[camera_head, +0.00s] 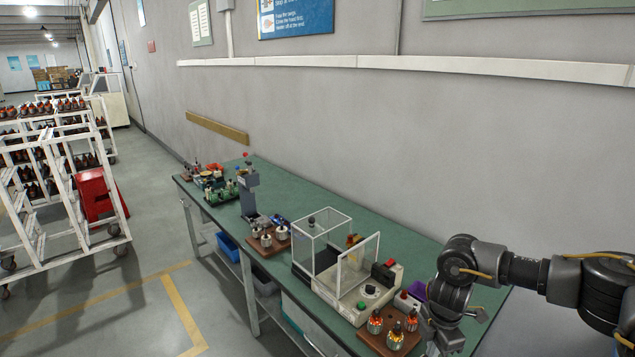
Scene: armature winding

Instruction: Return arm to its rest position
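My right arm (525,270) comes in from the right edge and bends down at its wrist over the near end of the green workbench (375,222). My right gripper (440,342) points downward beside a brown wooden board (372,340) that carries several armatures with copper and red tops (396,335). The gripper's fingertips are small and partly cut off at the bottom, so I cannot tell whether they are open, or touching anything. My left arm and gripper are not in view.
A winding machine (352,300) with a clear guard (322,240) stands left of my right gripper. A second board with armatures (268,242) and a grey press (248,195) stand farther along. White carts (70,180) stand at the left.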

